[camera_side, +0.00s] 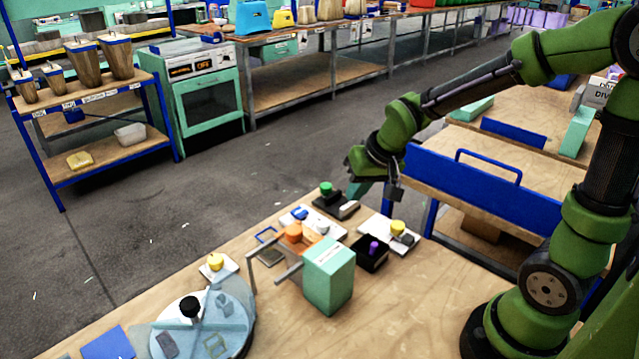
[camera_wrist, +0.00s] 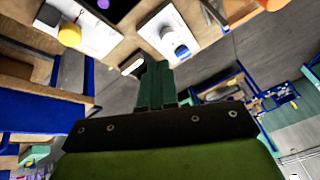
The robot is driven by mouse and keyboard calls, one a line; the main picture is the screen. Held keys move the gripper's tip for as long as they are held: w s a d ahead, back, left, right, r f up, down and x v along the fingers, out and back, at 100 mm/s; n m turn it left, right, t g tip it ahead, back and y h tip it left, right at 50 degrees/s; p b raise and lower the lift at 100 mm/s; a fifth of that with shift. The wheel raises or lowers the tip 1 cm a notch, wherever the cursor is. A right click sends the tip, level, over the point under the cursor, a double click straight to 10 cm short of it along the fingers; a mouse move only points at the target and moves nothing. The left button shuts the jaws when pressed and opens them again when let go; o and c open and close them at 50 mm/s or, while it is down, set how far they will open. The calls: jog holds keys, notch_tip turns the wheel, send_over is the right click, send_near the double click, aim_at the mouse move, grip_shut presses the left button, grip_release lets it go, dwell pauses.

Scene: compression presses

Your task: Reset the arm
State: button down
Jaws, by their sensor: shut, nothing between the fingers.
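My green arm reaches in from the right in the side view. My gripper (camera_side: 366,186) hangs above the far right corner of the wooden table (camera_side: 400,305), apart from the presses below it. In the wrist view my gripper (camera_wrist: 153,68) shows its two green fingers together, with nothing between them. Near it stand a black press with a green knob (camera_side: 326,188), a white press with a yellow knob (camera_side: 398,228) and a black press with a purple knob (camera_side: 373,249). The wrist view also shows the yellow knob (camera_wrist: 69,34) and the blue-and-white press (camera_wrist: 172,38).
A teal block (camera_side: 328,275) and an orange knob (camera_side: 293,232) stand mid-table. A round divided tray (camera_side: 238,335) with a black knob sits front left. A blue-edged cart (camera_side: 470,186) stands right of my gripper. Open floor lies beyond the table.

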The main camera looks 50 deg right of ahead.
jog(key=s+a+r+n+t+y, duration=0.1)
jog(key=s+a+r, duration=0.3)
jog(key=s+r, duration=0.5)
jog(key=s+t+y, duration=0.1)
jog(key=s, duration=0.3)
jog(key=shift+r, duration=0.35)
